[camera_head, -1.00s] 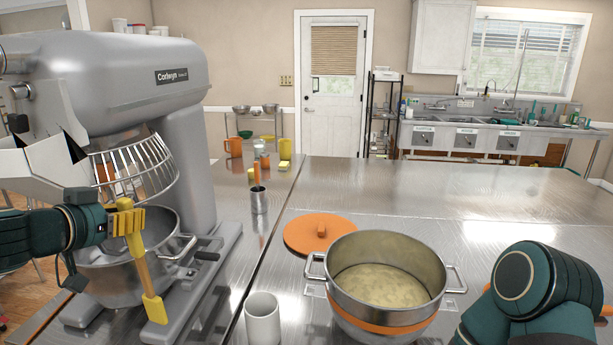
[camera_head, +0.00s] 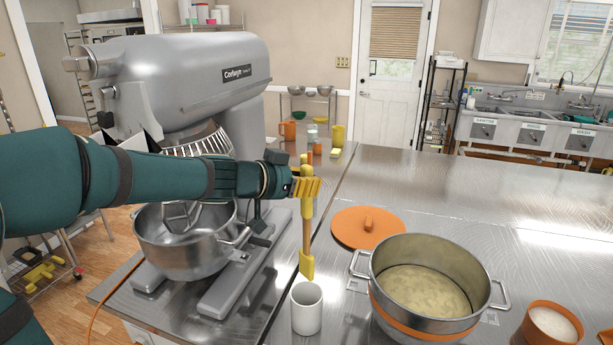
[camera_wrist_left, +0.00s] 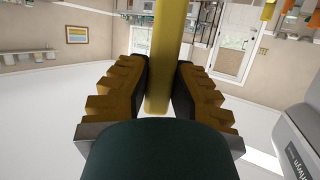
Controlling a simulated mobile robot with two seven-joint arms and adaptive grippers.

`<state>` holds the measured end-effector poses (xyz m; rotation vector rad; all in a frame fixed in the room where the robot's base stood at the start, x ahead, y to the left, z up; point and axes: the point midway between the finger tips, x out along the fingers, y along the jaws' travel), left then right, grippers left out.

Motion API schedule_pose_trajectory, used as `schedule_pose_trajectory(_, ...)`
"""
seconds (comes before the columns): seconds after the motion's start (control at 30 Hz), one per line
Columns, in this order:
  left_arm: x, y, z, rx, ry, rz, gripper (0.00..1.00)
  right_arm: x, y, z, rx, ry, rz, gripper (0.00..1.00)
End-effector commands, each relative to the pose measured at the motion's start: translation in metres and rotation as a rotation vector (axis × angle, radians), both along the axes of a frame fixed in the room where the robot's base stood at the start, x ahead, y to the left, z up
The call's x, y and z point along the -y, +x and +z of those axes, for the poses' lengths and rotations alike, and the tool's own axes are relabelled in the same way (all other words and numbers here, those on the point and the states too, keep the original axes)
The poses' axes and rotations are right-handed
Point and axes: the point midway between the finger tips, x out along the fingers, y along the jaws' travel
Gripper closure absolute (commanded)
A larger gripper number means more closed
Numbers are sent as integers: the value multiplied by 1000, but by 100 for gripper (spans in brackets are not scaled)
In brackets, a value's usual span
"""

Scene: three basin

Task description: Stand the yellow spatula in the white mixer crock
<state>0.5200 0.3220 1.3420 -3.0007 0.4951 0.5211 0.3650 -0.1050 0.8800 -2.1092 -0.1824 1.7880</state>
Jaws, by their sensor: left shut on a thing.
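The yellow spatula (camera_head: 307,240) hangs upright from my left gripper (camera_head: 306,187), which is shut on its upper part. Its yellow lower end is just above the white mixer crock (camera_head: 307,309), in the picture over the crock's mouth; whether it is inside the rim I cannot tell. The crock stands upright on the steel table. In the left wrist view the spatula's yellow handle (camera_wrist_left: 165,65) runs between the two ribbed fingers. My right gripper is not in view.
A large pot (camera_head: 425,290) stands right of the crock, with an orange lid (camera_head: 366,228) behind it. The grey stand mixer (camera_head: 180,85) and its bowl (camera_head: 185,245) are at the left. An orange container (camera_head: 548,325) is at the right front.

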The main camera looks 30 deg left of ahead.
Motion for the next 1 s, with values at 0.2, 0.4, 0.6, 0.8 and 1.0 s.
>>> schedule_pose_trajectory(0.2, 0, 0, 1, 0, 0, -1, 100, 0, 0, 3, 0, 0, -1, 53)
schedule_pose_trajectory(0.4, 1, 0, -11, 0, 0, -2, 100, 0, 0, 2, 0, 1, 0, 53)
schedule_pose_trajectory(0.6, 1, 0, -34, -1, -1, -2, 100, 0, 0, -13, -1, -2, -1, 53)
schedule_pose_trajectory(0.8, 0, 0, -44, 0, 1, -1, 100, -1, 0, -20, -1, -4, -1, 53)
schedule_pose_trajectory(1.0, 0, 0, -45, 1, 0, -1, 100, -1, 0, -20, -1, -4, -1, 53)
